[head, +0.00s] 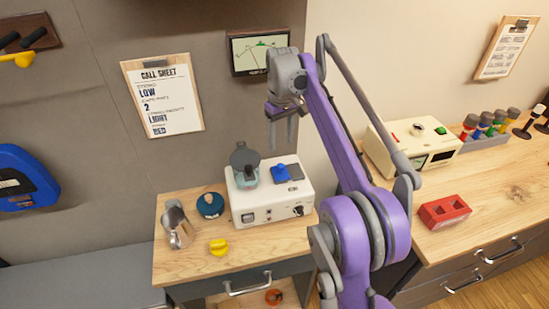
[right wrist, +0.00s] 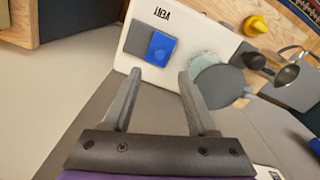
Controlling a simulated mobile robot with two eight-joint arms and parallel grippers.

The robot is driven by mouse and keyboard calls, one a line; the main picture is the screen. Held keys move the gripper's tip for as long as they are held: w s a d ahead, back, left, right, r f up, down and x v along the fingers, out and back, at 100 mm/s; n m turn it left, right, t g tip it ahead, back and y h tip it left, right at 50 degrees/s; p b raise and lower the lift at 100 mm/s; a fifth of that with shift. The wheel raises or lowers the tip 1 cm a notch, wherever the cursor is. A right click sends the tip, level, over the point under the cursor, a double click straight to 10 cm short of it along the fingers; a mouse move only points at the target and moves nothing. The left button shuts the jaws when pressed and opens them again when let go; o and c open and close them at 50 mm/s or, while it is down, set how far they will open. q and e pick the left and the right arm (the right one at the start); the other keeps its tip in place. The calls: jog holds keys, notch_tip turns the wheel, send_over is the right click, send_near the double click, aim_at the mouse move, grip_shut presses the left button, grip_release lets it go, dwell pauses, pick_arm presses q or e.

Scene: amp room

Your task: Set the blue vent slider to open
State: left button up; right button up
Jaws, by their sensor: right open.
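The blue vent slider (head: 281,173) is a small block on top of a cream box (head: 250,210) on the wooden table. It sits at the left end of a dark grey track (head: 295,172), whose right part is bare. My left gripper is out of view.
A teal pot with a grey lid (head: 245,165) stands on the box, left of the slider. A metal pitcher (head: 178,228), a dark blue round item (head: 210,205) and a yellow object (head: 219,247) stand nearby. A wall screen (head: 258,50) hangs behind my gripper.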

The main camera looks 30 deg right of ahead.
aim_at(281, 165)
notch_tip(281, 165, down, 10)
jog(key=shift+r+b, duration=0.25)
jog(key=shift+b, duration=0.25)
grip_shut()
dwell(1.2)
